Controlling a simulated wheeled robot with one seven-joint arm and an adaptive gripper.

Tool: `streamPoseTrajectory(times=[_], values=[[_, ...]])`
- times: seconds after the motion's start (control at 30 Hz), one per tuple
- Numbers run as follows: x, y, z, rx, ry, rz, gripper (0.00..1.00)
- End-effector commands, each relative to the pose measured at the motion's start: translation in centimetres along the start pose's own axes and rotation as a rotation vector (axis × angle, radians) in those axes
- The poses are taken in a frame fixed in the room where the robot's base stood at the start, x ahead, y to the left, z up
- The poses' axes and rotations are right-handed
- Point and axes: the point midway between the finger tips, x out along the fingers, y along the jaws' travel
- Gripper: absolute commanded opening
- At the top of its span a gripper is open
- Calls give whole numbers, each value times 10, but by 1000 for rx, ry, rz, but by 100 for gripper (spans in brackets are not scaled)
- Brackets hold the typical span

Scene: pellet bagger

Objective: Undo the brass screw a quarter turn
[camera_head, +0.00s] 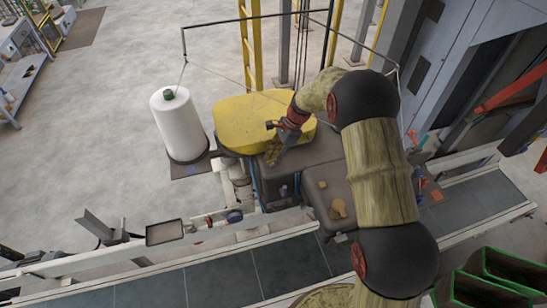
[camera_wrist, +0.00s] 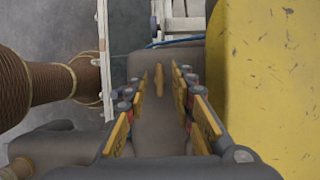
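A small brass-coloured upright piece, which looks like the brass screw (camera_wrist: 159,80), stands on the grey-brown machine housing in the wrist view. My gripper (camera_wrist: 161,76) is open, with its two yellow-padded fingers on either side of the screw. A gap shows between the screw and each finger. I cannot tell how deep the screw sits between the tips. In the head view my gripper (camera_head: 274,150) is low over the machine housing (camera_head: 318,160), beside the yellow cover (camera_head: 235,118). The screw cannot be made out clearly there.
The yellow cover stands close on the right in the wrist view (camera_wrist: 270,80). A brown ribbed part (camera_wrist: 45,85) is at the left. In the head view a white thread cone (camera_head: 178,125) stands left, a brass-coloured knob (camera_head: 338,208) lies nearer, and a conveyor (camera_head: 190,290) runs in front.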

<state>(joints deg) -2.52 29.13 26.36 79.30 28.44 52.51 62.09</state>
Motion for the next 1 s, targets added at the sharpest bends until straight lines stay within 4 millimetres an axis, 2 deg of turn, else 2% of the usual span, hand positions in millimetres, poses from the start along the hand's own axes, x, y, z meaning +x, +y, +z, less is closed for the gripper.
streamPoseTrajectory(times=[0.07,0.5,1.0], values=[[0,0,0,0,0,0,24],[0,0,0,0,0,0,0],[0,0,0,-10,0,4,0]])
